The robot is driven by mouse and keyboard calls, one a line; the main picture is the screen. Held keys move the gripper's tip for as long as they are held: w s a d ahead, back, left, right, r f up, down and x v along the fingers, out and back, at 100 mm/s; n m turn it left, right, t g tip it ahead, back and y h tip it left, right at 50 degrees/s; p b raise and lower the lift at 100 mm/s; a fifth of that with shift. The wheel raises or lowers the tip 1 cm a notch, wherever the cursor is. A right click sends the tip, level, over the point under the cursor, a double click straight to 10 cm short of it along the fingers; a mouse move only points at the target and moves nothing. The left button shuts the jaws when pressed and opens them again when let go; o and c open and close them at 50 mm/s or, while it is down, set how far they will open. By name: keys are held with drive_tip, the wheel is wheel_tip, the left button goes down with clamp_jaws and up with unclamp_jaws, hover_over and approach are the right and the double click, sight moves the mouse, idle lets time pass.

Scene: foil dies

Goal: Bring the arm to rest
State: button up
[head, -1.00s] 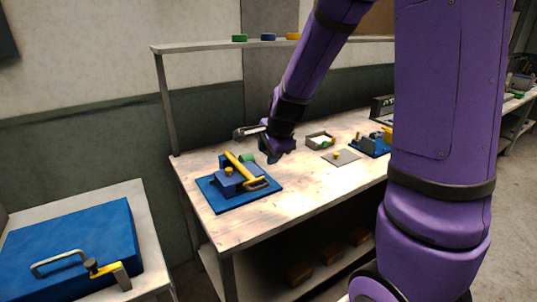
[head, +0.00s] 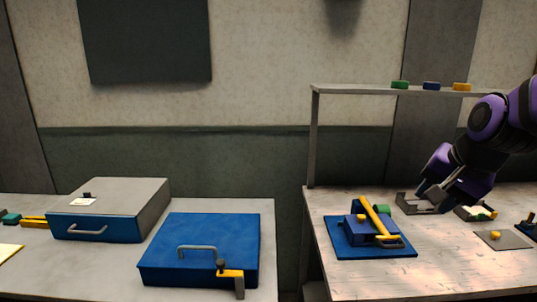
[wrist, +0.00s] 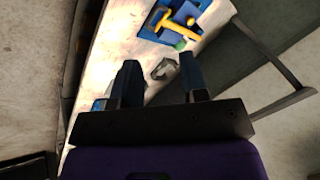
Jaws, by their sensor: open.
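My gripper (head: 425,201) is at the right of the head view, over the rear part of the right-hand workbench (head: 345,285). In the wrist view its two dark fingers (wrist: 160,82) stand apart with nothing held between them. A blue fixture (head: 370,232) with a yellow lever sits on a blue plate to the left of my gripper. The fixture also shows at the top of the wrist view (wrist: 183,20), apart from the fingers. A small grey item (wrist: 163,69) lies beyond the fingers; what it is I cannot tell.
A small tray (head: 463,213) with green and yellow pieces and a grey plate (head: 512,241) with a yellow knob lie on the bench. A shelf (head: 350,89) stands above the bench's back. A blue case (head: 200,245) and a grey-topped box (head: 115,205) occupy the left table.

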drive_tip(key=s+r+n, duration=0.2)
drive_tip(key=s+n, duration=0.2)
drive_tip(key=s, duration=0.3)
drive_tip(key=s+a+r+n+h, duration=0.1)
drive_tip(key=s+r+n, duration=0.2)
drive_tip(key=s, duration=0.4)
drive_tip(key=shift+s+n, duration=0.3)
drive_tip(key=shift+n, duration=0.6)
